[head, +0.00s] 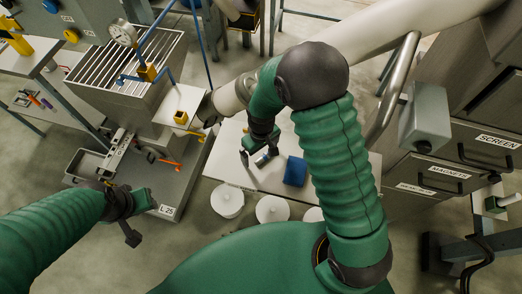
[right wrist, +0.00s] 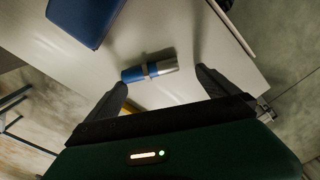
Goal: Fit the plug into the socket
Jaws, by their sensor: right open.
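A small blue and silver cylinder, which looks like the plug (right wrist: 150,69), lies on a white tabletop (right wrist: 185,28). In the head view the plug (head: 262,159) shows just below my right gripper (head: 256,154). In the right wrist view my right gripper (right wrist: 160,82) is open, with its dark fingers apart at either end of the plug and nothing held. I cannot tell whether the fingers touch it. My left gripper (head: 128,215) hangs over the floor at lower left, away from the plug; its jaw opening is unclear. I cannot make out the socket for certain.
A blue block (head: 295,171) lies on the table beside the plug; it also shows in the right wrist view (right wrist: 85,18). White round containers (head: 227,200) stand below the table's front edge. A grated hopper (head: 125,62) stands left, grey drawers (head: 440,170) right.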

